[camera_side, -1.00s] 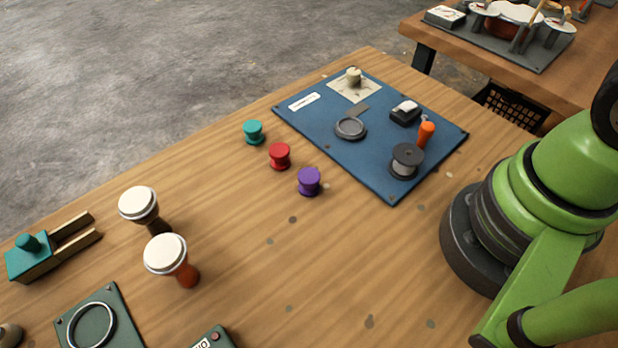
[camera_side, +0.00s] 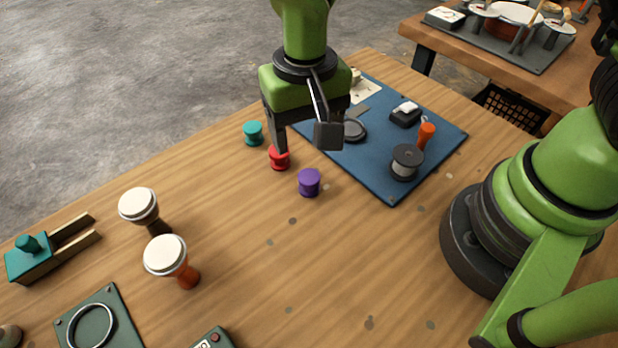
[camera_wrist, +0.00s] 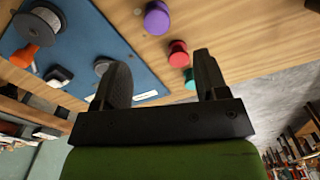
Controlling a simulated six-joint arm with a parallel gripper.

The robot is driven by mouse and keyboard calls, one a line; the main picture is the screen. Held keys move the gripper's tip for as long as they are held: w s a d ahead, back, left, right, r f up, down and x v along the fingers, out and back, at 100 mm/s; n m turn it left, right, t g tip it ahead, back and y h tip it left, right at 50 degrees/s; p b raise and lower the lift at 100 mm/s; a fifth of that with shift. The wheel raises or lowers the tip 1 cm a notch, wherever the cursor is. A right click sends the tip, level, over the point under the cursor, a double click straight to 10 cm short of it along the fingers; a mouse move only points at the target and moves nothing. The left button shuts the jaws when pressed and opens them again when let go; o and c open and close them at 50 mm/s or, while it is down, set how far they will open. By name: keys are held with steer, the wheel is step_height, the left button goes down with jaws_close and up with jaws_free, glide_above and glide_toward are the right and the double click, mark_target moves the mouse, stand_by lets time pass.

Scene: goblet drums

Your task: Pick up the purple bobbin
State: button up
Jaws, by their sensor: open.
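The purple bobbin (camera_side: 309,183) stands upright on the wooden table, just off the near-left edge of the blue board. It also shows at the top of the wrist view (camera_wrist: 157,18). My gripper (camera_side: 304,142) is open and empty, pointing down above the bobbins, behind and above the purple one in the side view. In the wrist view its two fingers (camera_wrist: 160,72) are spread apart with nothing between them; the purple bobbin lies beyond the fingertips. A red bobbin (camera_side: 279,160) is partly hidden behind a finger. A teal bobbin (camera_side: 253,133) stands farther back left.
The blue board (camera_side: 375,178) holds a dark spool (camera_side: 405,163), an orange-handled tool (camera_side: 426,133) and small parts. Two goblet drums (camera_side: 166,256) (camera_side: 140,206) stand at the left, near a teal wooden piece (camera_side: 30,258). The table right of the drums is clear.

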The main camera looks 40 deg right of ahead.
mark_target(308, 176)
steer(key=f, duration=1)
steer(key=shift+s+d, duration=0.1)
steer(key=shift+s, duration=0.1)
steer(key=c, duration=1)
